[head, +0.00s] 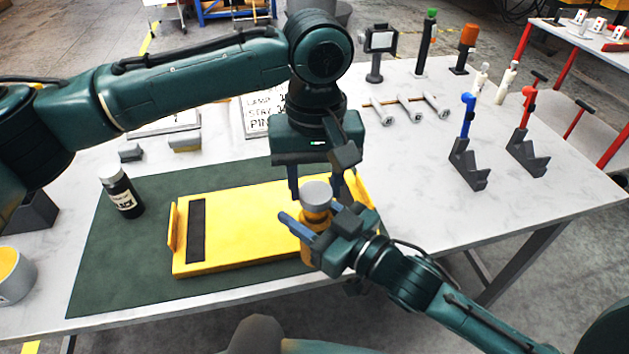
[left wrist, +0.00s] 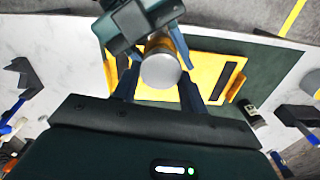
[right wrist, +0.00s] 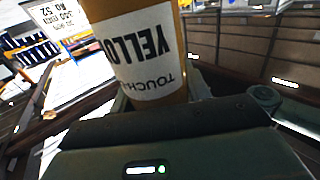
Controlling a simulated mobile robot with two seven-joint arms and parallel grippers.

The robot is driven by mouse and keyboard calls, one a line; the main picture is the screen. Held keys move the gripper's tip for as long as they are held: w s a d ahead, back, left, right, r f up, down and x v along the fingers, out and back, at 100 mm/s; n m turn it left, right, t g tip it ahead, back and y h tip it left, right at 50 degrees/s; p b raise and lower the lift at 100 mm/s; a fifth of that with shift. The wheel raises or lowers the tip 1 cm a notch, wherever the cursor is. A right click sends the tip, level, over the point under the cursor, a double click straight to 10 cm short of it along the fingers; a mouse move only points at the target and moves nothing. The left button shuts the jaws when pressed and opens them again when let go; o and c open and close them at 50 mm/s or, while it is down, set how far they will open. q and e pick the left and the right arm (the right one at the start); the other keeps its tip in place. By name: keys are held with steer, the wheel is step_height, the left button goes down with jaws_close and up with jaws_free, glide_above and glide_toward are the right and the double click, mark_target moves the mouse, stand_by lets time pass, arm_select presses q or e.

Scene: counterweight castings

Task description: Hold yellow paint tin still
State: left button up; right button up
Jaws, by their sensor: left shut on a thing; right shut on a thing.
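The yellow paint tin (head: 317,218) stands upright with a grey lid (head: 316,192) at the right part of the yellow tray. My left gripper (head: 314,188) comes down from above, with its fingers on either side of the lid; the left wrist view shows the lid (left wrist: 161,70) between them. My right gripper (head: 318,234) comes in from the lower right and is shut around the tin's body. In the right wrist view the tin's white label (right wrist: 143,50) reads upside down, "YELLO" and "TOUCH"; the right fingers are mostly hidden there.
The yellow tray (head: 235,225) with a black strip lies on a dark green mat (head: 110,255). A black bottle (head: 121,193) stands at the mat's left. Grey stands with a blue and a red tool (head: 527,150) are at the right.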

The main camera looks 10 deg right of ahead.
arm_select(q)
steer(key=shift+f, duration=0.9)
steer(key=shift+f, duration=0.6)
steer(key=m, duration=0.7)
steer(key=shift+d, duration=0.1)
steer(key=o, duration=0.9)
steer(key=shift+c, duration=0.2)
steer(key=shift+o, duration=0.3)
steer(key=shift+s+d, duration=0.1)
steer(key=shift+s+d, duration=0.1)
